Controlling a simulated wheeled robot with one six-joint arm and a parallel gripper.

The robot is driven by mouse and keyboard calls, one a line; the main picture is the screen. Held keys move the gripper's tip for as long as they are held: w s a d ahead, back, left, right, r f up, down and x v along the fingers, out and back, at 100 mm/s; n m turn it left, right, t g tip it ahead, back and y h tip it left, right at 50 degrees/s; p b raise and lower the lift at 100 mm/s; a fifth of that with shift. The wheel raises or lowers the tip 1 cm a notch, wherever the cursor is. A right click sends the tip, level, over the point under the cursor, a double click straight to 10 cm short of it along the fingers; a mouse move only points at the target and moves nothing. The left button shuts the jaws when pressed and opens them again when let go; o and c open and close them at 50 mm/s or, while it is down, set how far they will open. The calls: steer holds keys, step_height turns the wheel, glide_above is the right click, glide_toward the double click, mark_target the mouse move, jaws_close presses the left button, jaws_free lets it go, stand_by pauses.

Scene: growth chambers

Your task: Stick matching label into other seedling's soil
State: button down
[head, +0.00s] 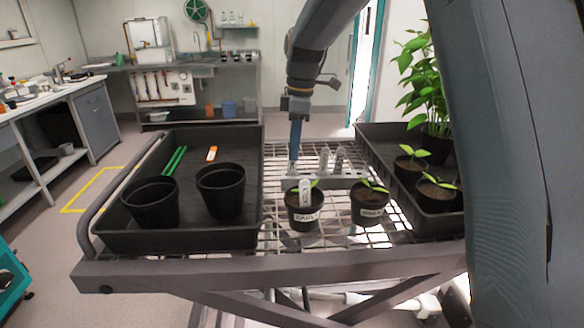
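Two seedlings in black pots stand side by side on the wire cart top. The left seedling pot (303,213) has a white band with dark lettering, and a white label (305,194) stands upright in its soil. The right seedling pot (370,210) also has a lettered band, too small to read for sure; no label shows in its soil. Behind them a grey rack (340,183) holds upright pale labels (324,160). My gripper (294,162) points down at the rack's left end, its fingers seen edge-on. Whether it holds a label is unclear.
A black tray (250,238) on the left holds two empty black pots (220,192), green sticks (174,161) and an orange-and-white item (212,154). A right tray (440,226) holds more seedlings and a tall leafy plant (430,85). My arm blocks the right side.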

steer(key=shift+d+r+p, duration=0.15)
steer(key=shift+r+p, duration=0.8)
steer(key=shift+r, duration=0.45)
steer(key=shift+d+r+p, duration=0.1)
steer(key=shift+r+p, duration=0.8)
steer(key=shift+r, duration=0.45)
